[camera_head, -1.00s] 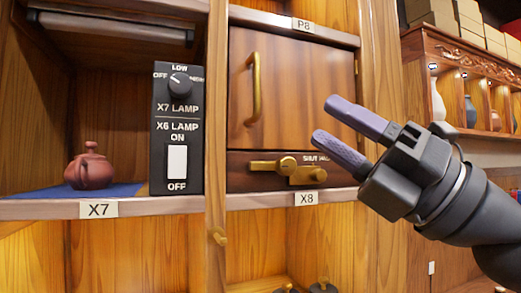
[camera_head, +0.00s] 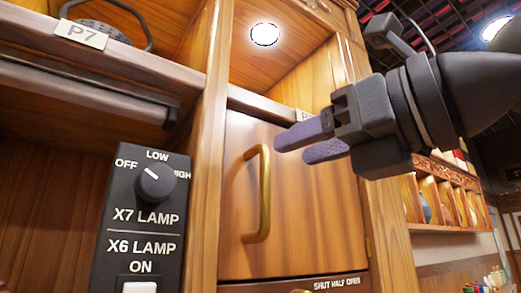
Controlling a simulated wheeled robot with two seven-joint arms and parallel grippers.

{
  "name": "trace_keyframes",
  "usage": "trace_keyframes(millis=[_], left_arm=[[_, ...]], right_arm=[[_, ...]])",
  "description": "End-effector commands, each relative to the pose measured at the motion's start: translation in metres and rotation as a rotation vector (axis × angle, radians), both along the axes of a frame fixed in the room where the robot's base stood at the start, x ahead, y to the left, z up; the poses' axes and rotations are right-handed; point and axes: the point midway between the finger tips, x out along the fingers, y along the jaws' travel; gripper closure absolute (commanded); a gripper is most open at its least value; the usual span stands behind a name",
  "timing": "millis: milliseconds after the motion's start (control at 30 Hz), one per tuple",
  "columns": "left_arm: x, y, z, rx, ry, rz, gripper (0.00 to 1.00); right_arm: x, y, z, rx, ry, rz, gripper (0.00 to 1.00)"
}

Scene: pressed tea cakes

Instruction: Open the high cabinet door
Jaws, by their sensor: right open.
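The wooden cabinet door (camera_head: 312,215) is closed, set in the shelf right of the lamp control box. Its curved brass handle (camera_head: 264,195) stands upright near the door's left edge. My right gripper (camera_head: 298,143) comes in from the right with its purple fingertips pointing left. It is open and empty, in front of the door's upper part and right of the handle, apart from it. A panel marked "SHUT HALF OPEN" (camera_head: 336,284) lies under the door, with its brass latch mostly cut off by the frame. My left gripper is not in view.
A black lamp control box (camera_head: 140,225) with a knob stands left of the door, beyond a wooden post (camera_head: 208,150). A shelf edge labelled P7 (camera_head: 82,34) runs above left. A lit compartment (camera_head: 290,60) is above the door. A display shelf (camera_head: 445,200) stands behind at right.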

Motion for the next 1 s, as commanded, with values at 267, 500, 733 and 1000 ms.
trace_keyframes(millis=[267, 500, 733, 1000], left_arm=[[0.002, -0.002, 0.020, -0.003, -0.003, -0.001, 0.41], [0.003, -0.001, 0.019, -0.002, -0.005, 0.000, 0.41], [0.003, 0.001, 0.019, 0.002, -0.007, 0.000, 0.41], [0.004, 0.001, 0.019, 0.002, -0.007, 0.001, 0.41]], right_arm=[[0.032, 0.035, 0.002, 0.000, 0.003, 0.003, 0.51], [0.034, 0.038, 0.000, 0.001, 0.001, 0.003, 0.51], [0.034, 0.037, 0.000, 0.001, 0.001, 0.004, 0.91], [0.034, 0.037, 0.000, 0.001, 0.001, 0.004, 1.00]])
